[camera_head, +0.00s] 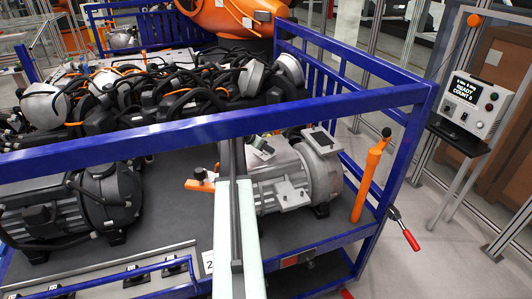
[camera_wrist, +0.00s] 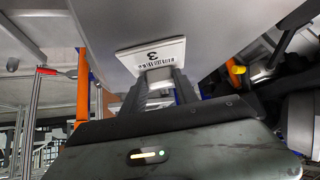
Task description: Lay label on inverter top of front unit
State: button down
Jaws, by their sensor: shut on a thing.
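My gripper (camera_wrist: 160,78) is shut on a white label (camera_wrist: 152,55) with a barcode and the figure 3, seen in the wrist view. A large smooth grey surface (camera_wrist: 190,22) lies just beyond the label; I cannot tell whether they touch. In the head view a silver-grey motor unit (camera_head: 290,190) stands at the front right of the cart, with a squarish box (camera_head: 320,141) on its top. My arm runs up along this unit's left side and covers part of it. The fingertips and label are not clear in the head view.
A dark motor unit (camera_head: 75,210) stands at the left on the cart. A blue rail (camera_head: 200,131) crosses above the deck. Black cabling and more units fill the back. An orange post with a lever (camera_head: 370,175) stands right of the silver unit. A control box (camera_head: 475,105) reads READY.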

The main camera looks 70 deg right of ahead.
jog(key=c, duration=0.9)
grip_release()
jog(key=shift+c, duration=0.2)
jog(key=shift+r, duration=0.1)
jog(key=shift+a+r+p, duration=0.15)
jog(key=shift+r+p, duration=0.15)
jog(key=shift+r, duration=0.05)
jog(key=p+v, duration=0.5)
jog(key=v, duration=0.2)
jog(key=shift+w+f, duration=0.1)
